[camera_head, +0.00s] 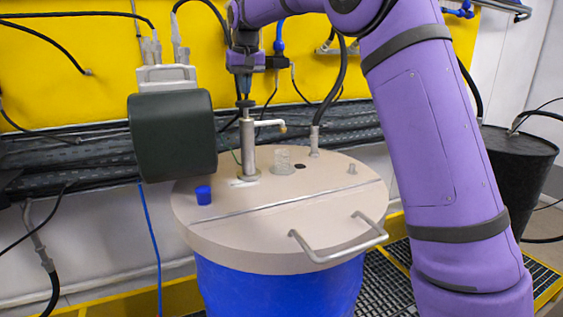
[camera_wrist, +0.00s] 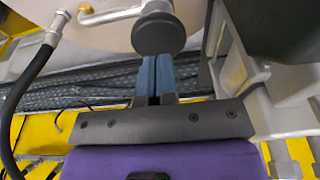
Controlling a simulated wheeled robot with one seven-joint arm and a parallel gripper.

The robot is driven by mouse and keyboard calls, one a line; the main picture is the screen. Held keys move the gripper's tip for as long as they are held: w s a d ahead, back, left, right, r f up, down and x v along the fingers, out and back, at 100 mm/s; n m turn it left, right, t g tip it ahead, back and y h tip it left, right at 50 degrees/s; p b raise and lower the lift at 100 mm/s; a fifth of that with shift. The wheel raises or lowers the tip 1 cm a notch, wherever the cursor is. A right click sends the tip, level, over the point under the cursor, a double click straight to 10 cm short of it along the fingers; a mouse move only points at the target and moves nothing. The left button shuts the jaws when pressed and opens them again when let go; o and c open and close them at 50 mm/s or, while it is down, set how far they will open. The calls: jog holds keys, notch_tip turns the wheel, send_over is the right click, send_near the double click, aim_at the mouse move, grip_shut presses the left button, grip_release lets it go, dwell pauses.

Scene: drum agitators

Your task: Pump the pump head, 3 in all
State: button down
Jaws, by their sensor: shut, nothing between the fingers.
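The pump stands upright on the drum lid as a metal cylinder (camera_head: 248,145) with a side spout (camera_head: 270,123). Its pump head (camera_head: 246,103) is a small dark disc on top, and in the wrist view it is a round dark knob (camera_wrist: 158,33) at the fingertips. My gripper (camera_head: 244,93) points down right above the pump head, with its fingers shut and empty. In the wrist view the shut blue-grey fingers of my gripper (camera_wrist: 155,65) end at the knob's edge. I cannot tell whether they touch it.
A dark green box (camera_head: 172,135) hangs left of the pump. A black bin (camera_head: 520,165) stands at right.

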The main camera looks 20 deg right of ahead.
aim_at(246, 101)
jog(key=shift+f, duration=0.1)
jog(key=shift+f, duration=2.45)
jog(key=shift+r, duration=2.5)
jog(key=shift+f, duration=2.45)
jog(key=shift+r, duration=2.45)
jog(key=shift+f, duration=0.15)
